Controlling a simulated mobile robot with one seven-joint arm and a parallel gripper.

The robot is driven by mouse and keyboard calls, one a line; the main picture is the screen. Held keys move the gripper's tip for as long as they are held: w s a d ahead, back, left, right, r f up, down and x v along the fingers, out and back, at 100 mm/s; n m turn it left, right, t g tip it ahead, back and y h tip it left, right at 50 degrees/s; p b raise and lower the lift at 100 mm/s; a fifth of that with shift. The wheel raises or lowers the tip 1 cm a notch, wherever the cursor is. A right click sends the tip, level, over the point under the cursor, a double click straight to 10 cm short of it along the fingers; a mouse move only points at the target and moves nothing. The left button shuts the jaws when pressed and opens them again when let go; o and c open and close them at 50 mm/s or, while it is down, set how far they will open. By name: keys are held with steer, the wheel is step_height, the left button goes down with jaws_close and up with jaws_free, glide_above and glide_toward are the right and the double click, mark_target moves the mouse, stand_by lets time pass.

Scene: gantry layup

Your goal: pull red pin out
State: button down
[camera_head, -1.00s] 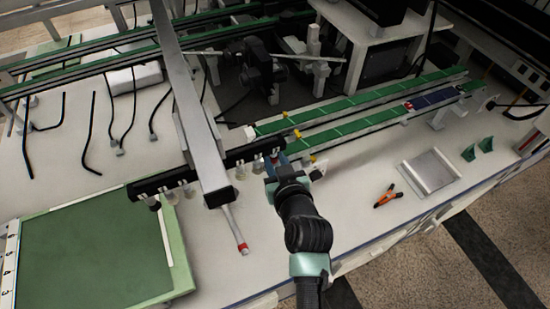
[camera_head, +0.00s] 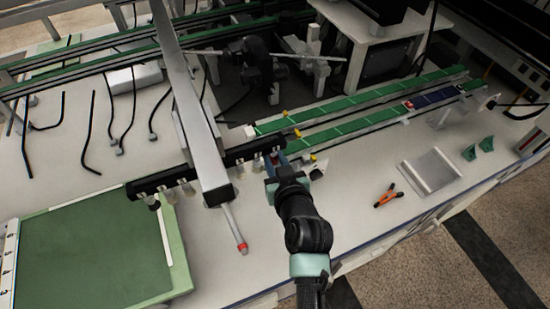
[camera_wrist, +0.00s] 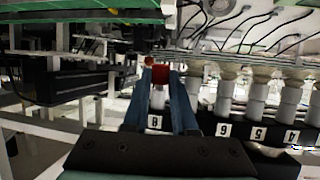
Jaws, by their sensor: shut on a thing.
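The red pin (camera_wrist: 161,73) shows in the wrist view as a red block between the tips of my blue fingers. My gripper (camera_wrist: 161,84) is shut on it. A pale cylinder (camera_wrist: 158,98) and a label reading 8 (camera_wrist: 155,122) show between the fingers below the pin. In the head view my gripper (camera_head: 275,161) is at the right end of the black bar (camera_head: 205,169) under the gantry. The pin itself is hidden there by my gripper and the bar.
A row of pale cylinders (camera_wrist: 258,97) with number labels runs to the right in the wrist view. A gantry beam (camera_head: 196,120) and a red-tipped rod (camera_head: 238,236) are left of my arm. Green conveyors (camera_head: 355,110) lie behind right. Orange-handled pliers (camera_head: 387,196) lie on the bench.

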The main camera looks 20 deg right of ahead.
steer(key=shift+f+b, duration=1.25)
steer(key=shift+f, duration=0.25)
steer(key=shift+f+b, duration=1.45)
steer(key=shift+f, duration=0.2)
